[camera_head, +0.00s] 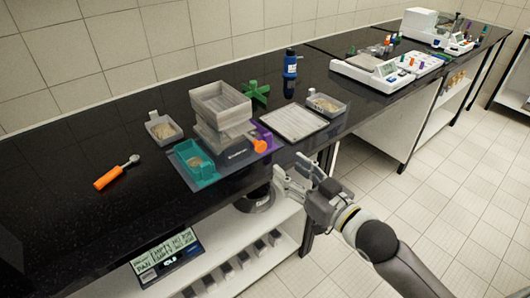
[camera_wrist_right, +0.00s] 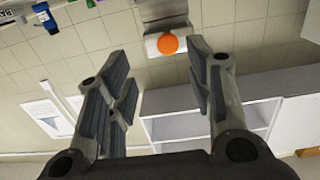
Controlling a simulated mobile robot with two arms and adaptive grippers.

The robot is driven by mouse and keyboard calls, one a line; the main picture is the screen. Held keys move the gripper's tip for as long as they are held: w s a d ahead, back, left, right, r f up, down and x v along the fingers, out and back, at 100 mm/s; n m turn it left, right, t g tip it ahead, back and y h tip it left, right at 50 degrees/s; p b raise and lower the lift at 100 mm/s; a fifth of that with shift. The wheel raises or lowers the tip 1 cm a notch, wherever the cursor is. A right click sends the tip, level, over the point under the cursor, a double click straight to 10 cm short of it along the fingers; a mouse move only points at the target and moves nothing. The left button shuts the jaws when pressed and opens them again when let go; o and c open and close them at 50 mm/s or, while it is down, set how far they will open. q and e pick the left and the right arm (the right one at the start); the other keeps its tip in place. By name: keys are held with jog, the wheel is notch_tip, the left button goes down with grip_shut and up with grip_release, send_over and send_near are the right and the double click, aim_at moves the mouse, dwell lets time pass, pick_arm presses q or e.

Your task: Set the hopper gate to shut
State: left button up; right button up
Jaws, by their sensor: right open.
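The sieve shaker (camera_head: 236,157) stands on the black bench with a grey open-topped hopper (camera_head: 221,103) on it. A round orange knob (camera_head: 260,146) is on its right side by a purple part (camera_head: 265,132). I cannot tell which part is the hopper gate or how it is set. A teal tray (camera_head: 193,164) with grainy material sits at the shaker's front left. My right gripper (camera_head: 287,168) is open and empty at the bench's front edge, apart from the knob. In the right wrist view the knob (camera_wrist_right: 167,43) shows beyond the gap between the open fingers (camera_wrist_right: 163,78). My left gripper is not in view.
Small trays of grainy material stand left (camera_head: 163,128) and right (camera_head: 325,105) of the shaker. A flat white-rimmed tray (camera_head: 294,122), a green part (camera_head: 255,93) and a blue bottle (camera_head: 290,64) are nearby. An orange-handled tool (camera_head: 110,177) lies at left. The bench's front left is clear.

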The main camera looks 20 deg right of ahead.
aim_at(263, 147)
jog(key=x, duration=0.3)
jog(key=r+p+x, duration=0.1)
jog(key=x, duration=0.2)
jog(key=a+p+x, duration=0.1)
jog(key=x, duration=0.2)
jog(key=shift+r, duration=0.25)
jog(key=shift+x, duration=0.75)
jog(key=shift+f, duration=0.1)
grip_shut()
jog(key=shift+w, duration=0.1)
